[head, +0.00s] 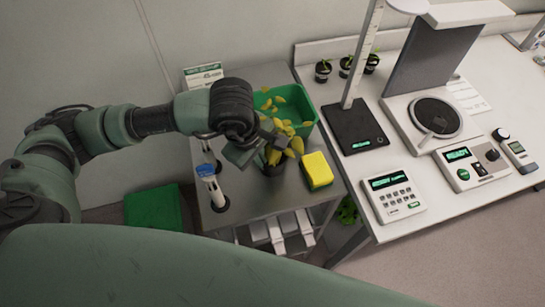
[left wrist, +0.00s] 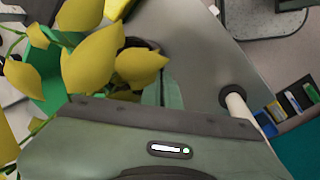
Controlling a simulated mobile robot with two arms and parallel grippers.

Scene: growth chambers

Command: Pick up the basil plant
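A potted plant with yellow leaves (head: 291,143) stands at my left gripper, on a grey metal cart; I cannot tell for sure that it is the basil. Its dark pot (head: 272,168) is partly hidden by the gripper. My left gripper (head: 262,147) is beside the pot and stems, just left of the leaves. In the left wrist view large yellow leaves (left wrist: 92,60) fill the upper left, with the dark pot rim (left wrist: 138,43) behind them. The finger gap is hidden, so its opening and any contact are unclear. My right gripper is out of view.
A green bin (head: 303,107) with leaves stands behind the plant, and a yellow sponge (head: 318,170) lies to its right. A white upright tool with a blue part (head: 207,171) stands left. The bench at right holds instruments and several small black pots (head: 346,65).

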